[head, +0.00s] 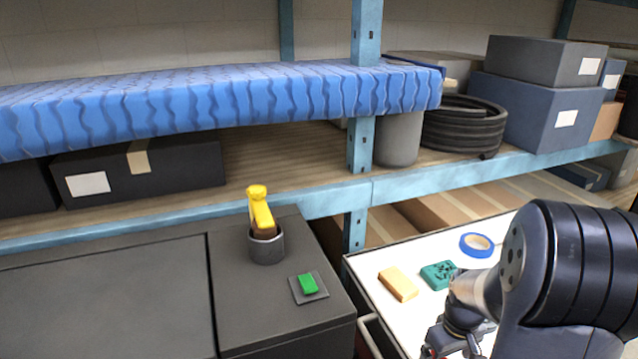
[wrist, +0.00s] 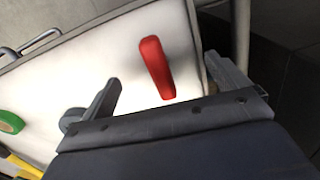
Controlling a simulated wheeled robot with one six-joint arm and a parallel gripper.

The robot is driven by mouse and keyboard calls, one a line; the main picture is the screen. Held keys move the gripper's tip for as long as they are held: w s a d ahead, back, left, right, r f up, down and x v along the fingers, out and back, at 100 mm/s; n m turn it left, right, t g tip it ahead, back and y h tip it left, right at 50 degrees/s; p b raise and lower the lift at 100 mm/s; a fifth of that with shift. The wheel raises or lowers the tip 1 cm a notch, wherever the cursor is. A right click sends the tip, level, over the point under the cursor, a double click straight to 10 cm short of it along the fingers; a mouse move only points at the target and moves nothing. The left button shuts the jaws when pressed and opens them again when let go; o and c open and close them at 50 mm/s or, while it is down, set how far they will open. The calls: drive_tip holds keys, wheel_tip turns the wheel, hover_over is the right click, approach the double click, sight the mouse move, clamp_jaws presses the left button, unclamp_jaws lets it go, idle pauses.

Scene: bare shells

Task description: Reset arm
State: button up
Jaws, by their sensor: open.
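My arm comes in at the right of the head view, with my gripper (head: 455,345) low over the white-topped surface (head: 385,265). In the wrist view my gripper (wrist: 172,88) shows its two fingers wide apart, with nothing held between them. Beyond the fingertips a red object (wrist: 156,67) lies on the white surface. It appears between the fingers in the picture; I cannot tell how far below it is. The red object does not show in the head view.
A grey cabinet at left holds a yellow-topped item in a cup (head: 267,248) and a green button (head: 308,285). Shelving with boxes (head: 140,172) stands behind.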

drive_tip(key=shift+r+p, duration=0.35)
drive_tip(key=shift+r, duration=1.95)
drive_tip(key=shift+s+a, duration=0.1)
